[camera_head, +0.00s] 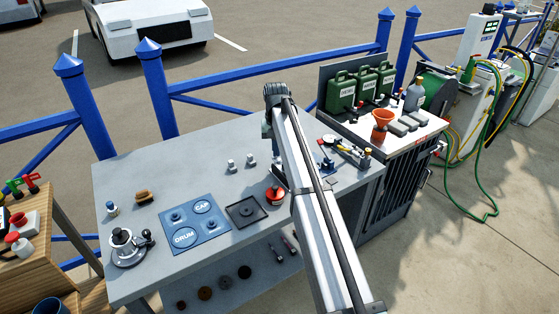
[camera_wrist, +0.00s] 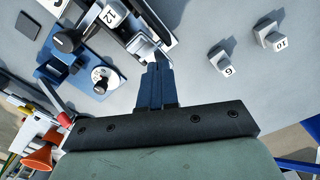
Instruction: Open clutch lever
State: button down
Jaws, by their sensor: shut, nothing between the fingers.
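My gripper (camera_wrist: 157,68) is shut, its two blue fingers together with nothing between them. In the wrist view the fingertips point at a grey-white piece (camera_wrist: 147,46) on a dark-framed fitting on the bench. It looks like the clutch lever, but I cannot be sure. The tips are very close to it; I cannot tell whether they touch. A white block marked 12 (camera_wrist: 110,15) is by the fitting's upper left. In the head view my arm hides the gripper and most of this fitting.
On the grey bench (camera_head: 160,180), white blocks 6 (camera_wrist: 222,62) and 10 (camera_wrist: 270,36) stand to the right in the wrist view. A blue fixture with black knobs (camera_wrist: 65,42) is at left. A red-topped piece (camera_head: 275,195) and a winch (camera_head: 127,247) are also on the bench.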

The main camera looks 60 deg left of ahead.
notch_tip(320, 180, up, 7)
dwell(0.9)
dwell(0.4)
